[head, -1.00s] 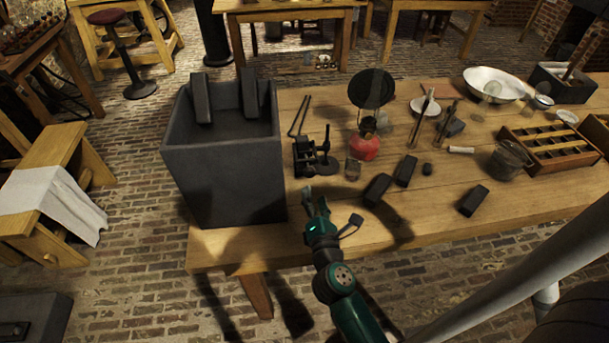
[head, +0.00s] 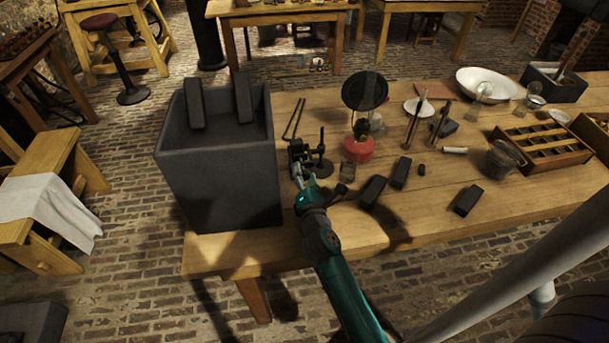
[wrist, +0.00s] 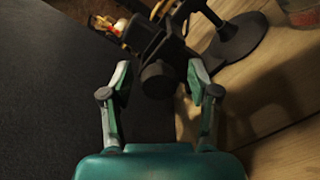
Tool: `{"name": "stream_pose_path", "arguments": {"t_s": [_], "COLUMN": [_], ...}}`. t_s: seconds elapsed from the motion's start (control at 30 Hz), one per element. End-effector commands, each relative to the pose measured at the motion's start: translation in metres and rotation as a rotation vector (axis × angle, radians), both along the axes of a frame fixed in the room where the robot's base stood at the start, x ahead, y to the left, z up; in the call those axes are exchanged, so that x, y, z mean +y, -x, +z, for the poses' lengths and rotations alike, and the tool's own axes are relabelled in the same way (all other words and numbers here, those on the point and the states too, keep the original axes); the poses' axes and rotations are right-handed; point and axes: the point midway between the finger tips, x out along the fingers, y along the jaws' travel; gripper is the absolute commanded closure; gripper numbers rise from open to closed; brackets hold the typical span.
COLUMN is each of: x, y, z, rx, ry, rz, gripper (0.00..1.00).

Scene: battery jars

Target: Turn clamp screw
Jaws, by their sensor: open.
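The clamp screw (wrist: 157,78) is a dark round knob, facing me in the wrist view. It lies between the two fingertips of my gripper (wrist: 160,84). The jaws are open, with a gap seen on each side of the knob. The black clamp (head: 297,150) stands at the left end of the table, beside the large grey jar. Its dark body also shows beyond the knob in the wrist view (wrist: 168,47). In the head view my gripper (head: 301,178) is at the near side of the clamp, and its fingertips are small and partly merged with it.
The big grey jar (head: 225,185) is close on the left. A black stand (head: 322,167), a glass (head: 348,170) and a red burner (head: 358,150) stand to the right. Dark blocks (head: 373,191) lie on the table (head: 420,228), whose near edge is mostly clear.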

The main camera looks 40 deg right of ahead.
Motion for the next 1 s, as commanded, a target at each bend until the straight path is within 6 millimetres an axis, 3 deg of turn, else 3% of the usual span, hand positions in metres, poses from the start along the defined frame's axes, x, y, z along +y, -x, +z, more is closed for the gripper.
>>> {"name": "stream_pose_path", "arguments": {"t_s": [0.03,0.2,0.3,0.67,1.0], "x": [0.0001,0.0002,0.0002,0.0001,-0.0001], "y": [0.0000,0.0001,0.0001,0.0002,0.0003], "z": [0.0001,0.0002,0.0001,-0.0001,-0.0002], "rx": [0.000,0.000,0.000,0.027,0.162], "ry": [0.000,0.000,0.000,0.041,0.239], "rz": [0.000,0.000,0.000,0.000,-0.001], "gripper": [0.39,0.82,1.00,1.00,1.00]}}
